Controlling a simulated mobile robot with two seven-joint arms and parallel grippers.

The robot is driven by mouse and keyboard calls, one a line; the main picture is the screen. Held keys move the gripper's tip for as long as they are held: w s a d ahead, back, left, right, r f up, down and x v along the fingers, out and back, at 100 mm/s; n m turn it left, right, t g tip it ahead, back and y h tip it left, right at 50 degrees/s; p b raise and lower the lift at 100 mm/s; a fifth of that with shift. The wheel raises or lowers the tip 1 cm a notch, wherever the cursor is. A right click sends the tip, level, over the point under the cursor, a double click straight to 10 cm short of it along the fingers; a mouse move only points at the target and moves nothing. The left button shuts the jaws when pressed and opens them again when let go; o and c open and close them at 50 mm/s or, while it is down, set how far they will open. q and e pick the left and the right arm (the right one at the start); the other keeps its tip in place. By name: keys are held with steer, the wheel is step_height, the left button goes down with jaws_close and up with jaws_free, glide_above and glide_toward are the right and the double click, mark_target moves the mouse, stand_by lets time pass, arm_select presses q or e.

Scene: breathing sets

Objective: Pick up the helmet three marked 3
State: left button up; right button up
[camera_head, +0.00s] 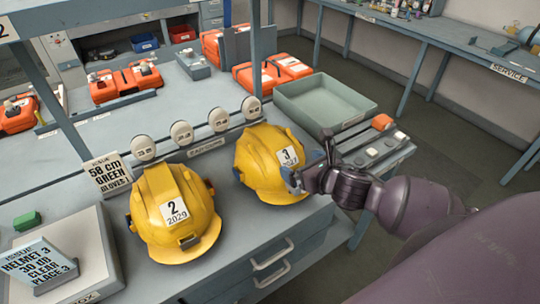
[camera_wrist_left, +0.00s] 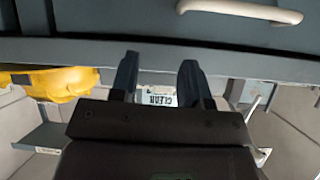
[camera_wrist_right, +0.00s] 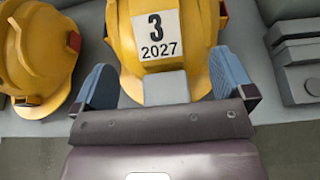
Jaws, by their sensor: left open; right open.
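The yellow helmet marked 3 (camera_head: 262,158) sits on the bench, right of the yellow helmet marked 2 (camera_head: 172,225). In the right wrist view, helmet 3 (camera_wrist_right: 130,55) shows its label "3 2027" between my right gripper's fingers. My right gripper (camera_head: 308,168) is open at the helmet's right front side, with the fingers spread around its lower front part; I cannot tell whether they touch it.
A green-grey tray (camera_head: 325,103) stands behind helmet 3. Sign "Issue helmet 3, 30 dB, clear place 3" (camera_head: 40,262) stands at front left. Round ear-defender tags (camera_head: 181,133) line up behind the helmets. Drawer handles (camera_head: 272,256) stick out below the bench edge.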

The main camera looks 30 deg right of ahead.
mark_target(288, 159)
steer(key=shift+x, duration=2.6)
steer(key=shift+s+a+f, duration=0.1)
steer(key=shift+s+f, duration=0.05)
steer(key=shift+c, duration=0.5)
steer(key=c, duration=1.4)
steer(key=shift+c, duration=0.9)
